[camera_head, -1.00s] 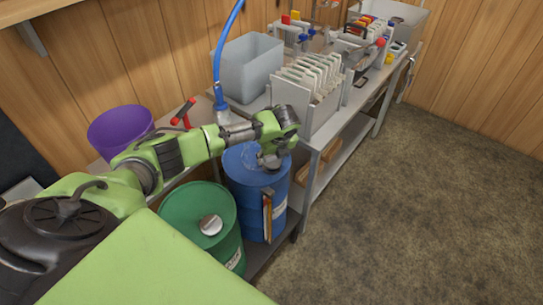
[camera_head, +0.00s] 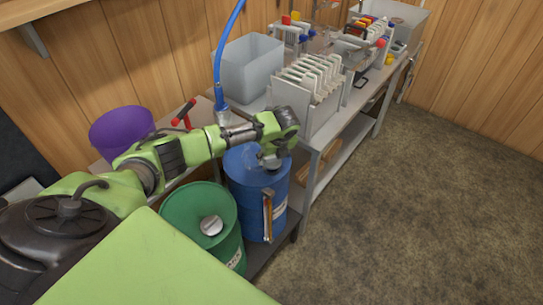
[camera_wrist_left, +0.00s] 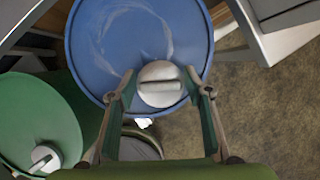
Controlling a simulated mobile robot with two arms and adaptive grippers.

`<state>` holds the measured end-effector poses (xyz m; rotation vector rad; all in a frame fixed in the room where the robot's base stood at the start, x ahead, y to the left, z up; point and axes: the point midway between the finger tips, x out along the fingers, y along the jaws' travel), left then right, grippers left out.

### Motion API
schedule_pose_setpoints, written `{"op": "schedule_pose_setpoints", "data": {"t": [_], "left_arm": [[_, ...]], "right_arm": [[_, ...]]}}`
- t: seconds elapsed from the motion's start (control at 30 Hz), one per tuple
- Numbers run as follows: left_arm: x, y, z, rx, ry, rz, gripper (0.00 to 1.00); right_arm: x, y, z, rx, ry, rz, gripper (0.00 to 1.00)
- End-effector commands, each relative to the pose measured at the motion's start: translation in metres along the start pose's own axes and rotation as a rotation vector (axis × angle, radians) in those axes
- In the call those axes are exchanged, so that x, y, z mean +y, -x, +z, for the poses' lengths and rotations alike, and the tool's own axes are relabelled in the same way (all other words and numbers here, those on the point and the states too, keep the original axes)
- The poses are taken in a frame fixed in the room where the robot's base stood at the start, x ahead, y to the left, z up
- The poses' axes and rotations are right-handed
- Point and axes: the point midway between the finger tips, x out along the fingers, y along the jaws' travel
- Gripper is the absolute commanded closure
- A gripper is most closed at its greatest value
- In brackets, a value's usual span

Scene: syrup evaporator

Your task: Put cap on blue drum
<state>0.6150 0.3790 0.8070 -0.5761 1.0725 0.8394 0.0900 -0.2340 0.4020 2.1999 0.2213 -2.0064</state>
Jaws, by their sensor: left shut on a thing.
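The blue drum (camera_head: 243,187) stands on a low shelf, right of the green drum. Its round blue top (camera_wrist_left: 118,40) fills the upper middle of the left wrist view. My left gripper (camera_wrist_left: 160,88) is shut on a round silver-grey cap (camera_wrist_left: 160,72) with a raised bar across it. In the head view the left gripper (camera_head: 272,158) points down over the drum top, near its right edge. The cap overlaps the drum top; I cannot tell whether it touches it. The opening under the cap is hidden. My right gripper is not in view.
A green drum (camera_head: 188,204) with its own silver cap (camera_head: 211,225) stands close on the left. A purple bucket (camera_head: 122,130), a blue hose (camera_head: 219,70) and a grey bin (camera_head: 250,65) are behind. A rack of frames (camera_head: 305,95) stands beyond the gripper. The floor at right is clear.

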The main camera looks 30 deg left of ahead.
Motion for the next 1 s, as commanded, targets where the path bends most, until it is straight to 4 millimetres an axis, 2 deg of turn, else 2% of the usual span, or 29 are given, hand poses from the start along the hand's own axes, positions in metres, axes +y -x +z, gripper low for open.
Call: {"op": "schedule_pose_setpoints", "data": {"t": [0.4,1.0], "left_arm": [[0.000,-0.009,-0.004,0.000,-0.001,-0.001,0.76],[0.000,-0.011,-0.005,0.000,0.000,0.000,0.76]], "right_arm": [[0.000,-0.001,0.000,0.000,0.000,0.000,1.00],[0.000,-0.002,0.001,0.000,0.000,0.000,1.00]]}}
